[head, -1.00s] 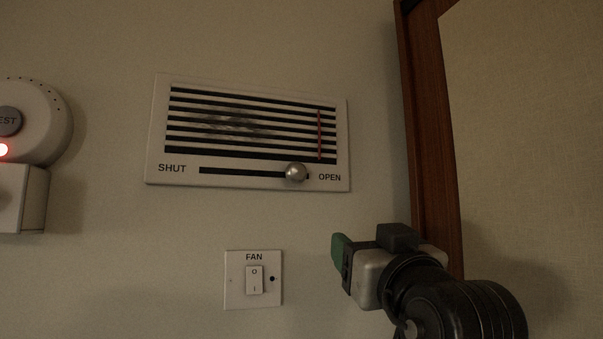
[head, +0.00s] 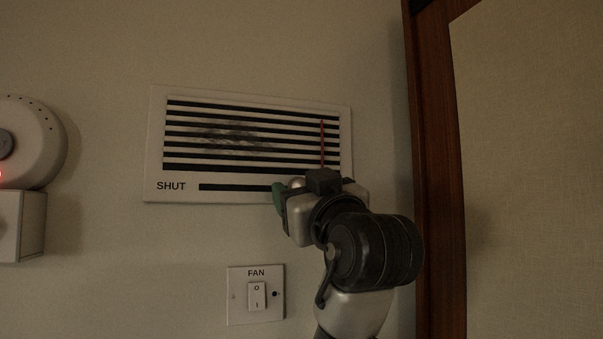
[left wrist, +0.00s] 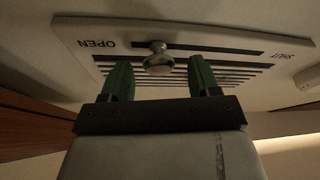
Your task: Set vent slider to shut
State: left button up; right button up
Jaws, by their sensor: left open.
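The white vent panel (head: 155,140) is on the wall, with dark slats and a slot marked SHUT at its left end. The round silver slider knob (head: 297,182) sits near the slot's right end, partly hidden by my gripper; the OPEN label there is covered. In the left wrist view the panel is upside down, and the knob (left wrist: 158,62) is near the OPEN end. My left gripper (head: 280,195) is open at the knob. Its green fingers (left wrist: 161,68) stand on either side of the knob, with gaps showing on both sides. My right gripper is not in view.
A FAN switch plate (head: 256,310) is on the wall below the vent. A round white device (head: 35,145) with a red light is at the left, above a white box (head: 20,225). A wooden frame (head: 435,170) stands to the right. The wall left of the switch is clear.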

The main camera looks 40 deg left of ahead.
pick_arm(q)
jog(key=shift+w+a+r, duration=0.15)
jog(key=shift+w+a, duration=0.05)
jog(key=shift+a, duration=0.1)
jog(key=shift+c, duration=0.2)
